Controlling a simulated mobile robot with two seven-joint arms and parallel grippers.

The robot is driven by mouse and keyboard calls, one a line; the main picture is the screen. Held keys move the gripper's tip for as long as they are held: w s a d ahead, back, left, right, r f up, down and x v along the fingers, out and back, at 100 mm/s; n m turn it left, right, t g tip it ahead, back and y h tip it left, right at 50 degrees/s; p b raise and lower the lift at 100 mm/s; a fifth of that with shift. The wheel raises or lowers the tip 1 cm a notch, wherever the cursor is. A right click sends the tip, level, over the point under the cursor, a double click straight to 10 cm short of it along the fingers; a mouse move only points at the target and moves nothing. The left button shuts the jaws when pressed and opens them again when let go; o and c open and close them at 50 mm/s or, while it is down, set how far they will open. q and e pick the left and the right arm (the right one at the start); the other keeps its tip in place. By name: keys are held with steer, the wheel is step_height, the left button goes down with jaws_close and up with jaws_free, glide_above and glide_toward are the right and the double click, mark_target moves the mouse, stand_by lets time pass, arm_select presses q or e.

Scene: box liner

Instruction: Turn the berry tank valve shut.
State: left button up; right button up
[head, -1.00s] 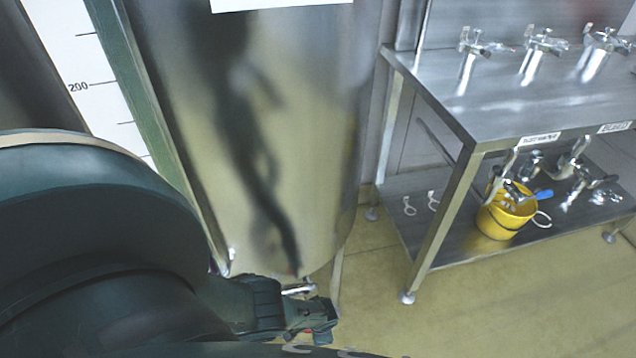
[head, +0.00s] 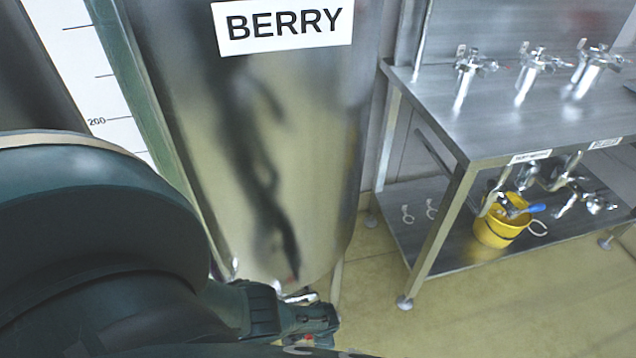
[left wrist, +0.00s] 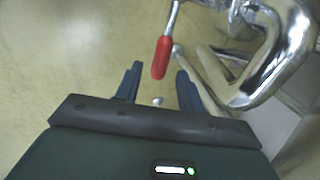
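The steel tank (head: 330,180) with the BERRY label (head: 283,22) stands in the middle of the head view. A shiny metal fitting (head: 300,297) shows at its bottom, partly hidden by my left arm. In the left wrist view the valve's red handle (left wrist: 162,57) hangs from a metal stem beside a curved chrome pipe (left wrist: 262,75). My left gripper (left wrist: 158,70) is open, with the lower end of the red handle at the gap between its fingertips. I cannot tell whether a finger touches it. In the head view that gripper (head: 322,322) is low near the tank's base. My right gripper is not in view.
A steel table (head: 450,120) with several metal taps stands to the right. Its lower shelf (head: 445,255) holds a yellow bucket (head: 497,228) and metal fittings. The floor (head: 370,290) between tank and table is clear. A white scale (head: 112,120) stands left of the tank.

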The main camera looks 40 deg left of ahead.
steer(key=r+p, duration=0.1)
steer(key=p, duration=0.1)
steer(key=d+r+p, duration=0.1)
steer(key=p, duration=0.1)
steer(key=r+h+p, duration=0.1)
steer(key=p, duration=0.1)
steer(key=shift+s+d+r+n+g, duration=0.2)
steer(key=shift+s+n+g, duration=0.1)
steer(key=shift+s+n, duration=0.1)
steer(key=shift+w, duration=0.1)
